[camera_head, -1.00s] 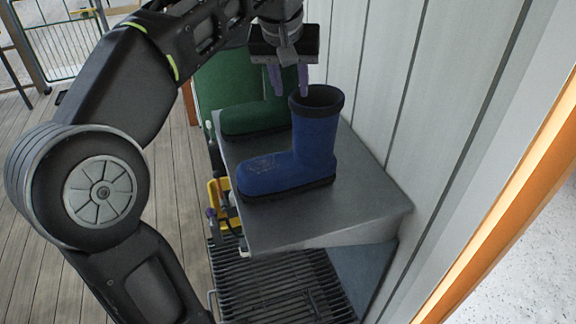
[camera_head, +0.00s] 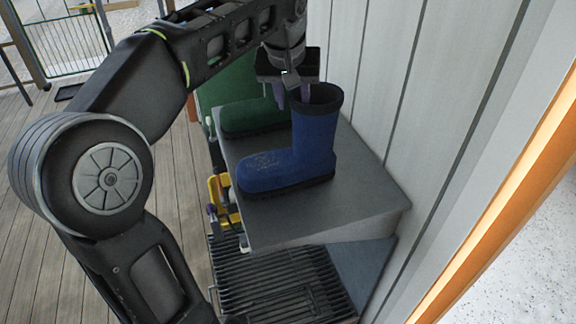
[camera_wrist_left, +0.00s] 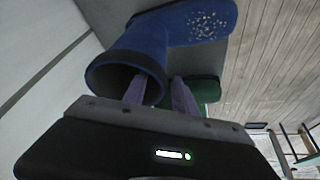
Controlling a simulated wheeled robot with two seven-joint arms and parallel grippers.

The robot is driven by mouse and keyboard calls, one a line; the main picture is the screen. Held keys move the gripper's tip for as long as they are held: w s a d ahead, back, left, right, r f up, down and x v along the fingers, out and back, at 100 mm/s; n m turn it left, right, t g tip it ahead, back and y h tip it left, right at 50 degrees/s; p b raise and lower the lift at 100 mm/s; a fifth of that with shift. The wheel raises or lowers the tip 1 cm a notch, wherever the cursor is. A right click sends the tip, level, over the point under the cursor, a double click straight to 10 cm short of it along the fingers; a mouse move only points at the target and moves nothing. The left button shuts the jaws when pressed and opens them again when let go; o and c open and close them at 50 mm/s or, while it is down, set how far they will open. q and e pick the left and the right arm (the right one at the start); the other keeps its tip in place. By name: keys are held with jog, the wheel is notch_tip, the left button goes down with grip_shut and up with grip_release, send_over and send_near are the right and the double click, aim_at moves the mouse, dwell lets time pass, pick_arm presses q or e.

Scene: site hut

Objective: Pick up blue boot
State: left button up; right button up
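The blue boot (camera_head: 313,148) stands upright on a grey shelf (camera_head: 350,200), its dark-rimmed opening up and its toe to the left. In the left wrist view, one finger of this gripper (camera_wrist_left: 159,94) overlaps the opening of the blue boot (camera_wrist_left: 148,40) and the other is outside the rim. The boot's wall lies between them in that view; I cannot tell whether they touch it. My right gripper is not in view.
A green boot (camera_head: 250,117) stands behind the blue one, partly hidden by my arm. A panelled wall (camera_head: 430,90) runs along the shelf's right side. A dark slatted rack (camera_head: 275,285) and a yellow object (camera_head: 222,195) are lower down. The shelf's front right is clear.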

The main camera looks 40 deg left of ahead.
pick_arm(q)
jog(key=shift+x, duration=1.3)
grip_shut()
dwell(0.8)
